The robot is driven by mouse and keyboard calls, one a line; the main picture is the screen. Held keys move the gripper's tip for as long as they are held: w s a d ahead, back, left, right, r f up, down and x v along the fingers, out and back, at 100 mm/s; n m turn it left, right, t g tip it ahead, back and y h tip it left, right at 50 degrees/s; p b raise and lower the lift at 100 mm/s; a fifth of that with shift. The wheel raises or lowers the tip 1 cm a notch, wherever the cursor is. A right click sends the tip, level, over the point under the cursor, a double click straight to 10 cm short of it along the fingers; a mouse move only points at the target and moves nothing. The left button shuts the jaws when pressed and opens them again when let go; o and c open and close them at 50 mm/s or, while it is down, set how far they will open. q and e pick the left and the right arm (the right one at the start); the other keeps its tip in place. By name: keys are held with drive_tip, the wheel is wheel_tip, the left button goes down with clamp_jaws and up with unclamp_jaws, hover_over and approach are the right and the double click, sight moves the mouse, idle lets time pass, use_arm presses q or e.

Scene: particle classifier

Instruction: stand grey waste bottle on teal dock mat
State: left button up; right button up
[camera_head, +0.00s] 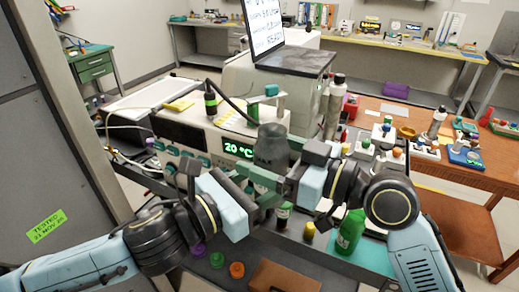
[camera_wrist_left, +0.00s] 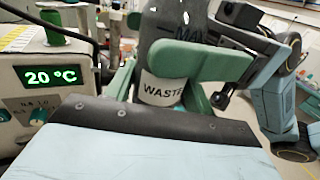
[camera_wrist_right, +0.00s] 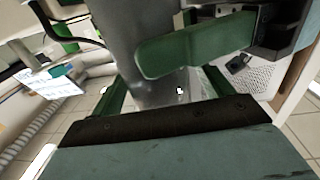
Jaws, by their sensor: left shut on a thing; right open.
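The grey waste bottle (camera_head: 270,148) is held up in front of the instrument with the green 20 °C display. Its "WASTE" label (camera_wrist_left: 163,90) shows in the left wrist view. My left gripper (camera_head: 258,184) is shut on the bottle's lower body. My right gripper (camera_head: 284,184) is open, with its green fingers at the bottle from the right; whether they touch it I cannot tell. The teal mat (camera_head: 371,256) lies at the lower right, partly hidden by my right arm, with a green bottle (camera_head: 350,230) at its left part.
Purple, green and orange caps (camera_head: 237,269) and a brown pad (camera_head: 284,277) lie at the front. A yellow-capped vial (camera_head: 309,230) and a dark vial (camera_head: 283,215) stand left of the green bottle. A brown table (camera_head: 470,173) with several small items is on the right.

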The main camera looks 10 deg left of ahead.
drive_tip(key=shift+x, duration=1)
drive_tip(key=c, duration=1.1)
use_arm(q)
drive_tip(key=o, duration=1.1)
use_arm(e)
drive_tip(key=shift+c, duration=0.7)
use_arm(q)
drive_tip(key=shift+o, duration=0.2)
